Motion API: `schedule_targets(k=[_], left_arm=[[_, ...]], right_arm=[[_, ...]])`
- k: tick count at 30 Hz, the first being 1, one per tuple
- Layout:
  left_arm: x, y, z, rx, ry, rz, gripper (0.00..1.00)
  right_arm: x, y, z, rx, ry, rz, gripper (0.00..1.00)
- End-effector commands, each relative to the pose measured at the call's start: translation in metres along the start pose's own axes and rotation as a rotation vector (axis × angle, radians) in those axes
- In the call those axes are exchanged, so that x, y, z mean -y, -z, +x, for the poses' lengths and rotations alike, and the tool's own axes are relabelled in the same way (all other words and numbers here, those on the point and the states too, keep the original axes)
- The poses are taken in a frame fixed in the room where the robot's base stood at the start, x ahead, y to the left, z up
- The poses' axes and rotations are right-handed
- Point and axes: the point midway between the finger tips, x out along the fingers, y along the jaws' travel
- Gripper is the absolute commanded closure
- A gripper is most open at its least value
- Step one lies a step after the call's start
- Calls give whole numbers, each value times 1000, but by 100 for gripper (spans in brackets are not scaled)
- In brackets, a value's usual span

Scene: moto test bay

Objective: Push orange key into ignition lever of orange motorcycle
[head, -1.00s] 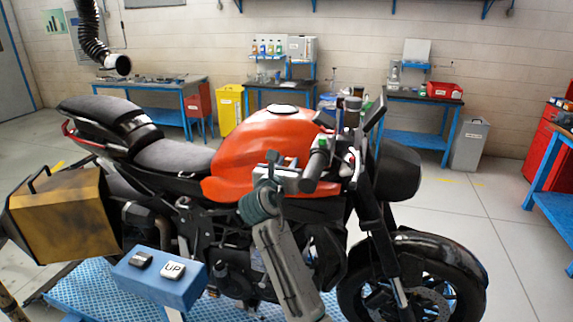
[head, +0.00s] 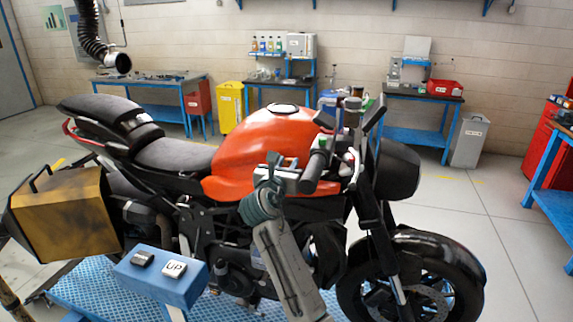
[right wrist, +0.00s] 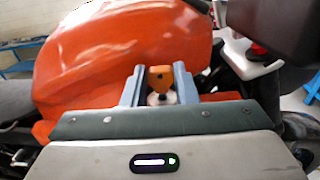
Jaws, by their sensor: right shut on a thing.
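The orange motorcycle (head: 258,145) stands side-on in the head view, front wheel to the right. My right gripper (head: 292,172) is beside its tank, just left of the handlebar grip (head: 316,165). In the right wrist view my right gripper (right wrist: 159,80) is shut on the orange key (right wrist: 160,76), which shows between the two fingers. A pale round part (right wrist: 161,98) shows just below the key; I cannot tell whether the key is in it. The key is not clear in the head view. My left gripper is not in view.
A blue box with an UP button (head: 174,269) stands in front of the motorcycle at the lower left. A yellow-brown case (head: 60,215) is at the left. The handlebars crowd the right side of my gripper. The floor at the right is clear.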

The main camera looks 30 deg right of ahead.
Motion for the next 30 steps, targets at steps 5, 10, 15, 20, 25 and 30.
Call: schedule_targets(k=[5, 10, 15, 20, 25, 30], left_arm=[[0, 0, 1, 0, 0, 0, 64], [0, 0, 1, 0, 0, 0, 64], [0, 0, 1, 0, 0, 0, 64], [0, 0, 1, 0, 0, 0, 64], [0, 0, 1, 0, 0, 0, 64], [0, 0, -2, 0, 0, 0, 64]], right_arm=[[0, 4, 0, 0, 0, -1, 96], [0, 8, 0, -1, 1, -2, 96], [0, 11, 0, -1, 1, -1, 96], [0, 10, 0, 0, 0, -1, 48], [0, 10, 0, 0, 0, 0, 48], [0, 10, -4, -1, -1, 0, 48]])
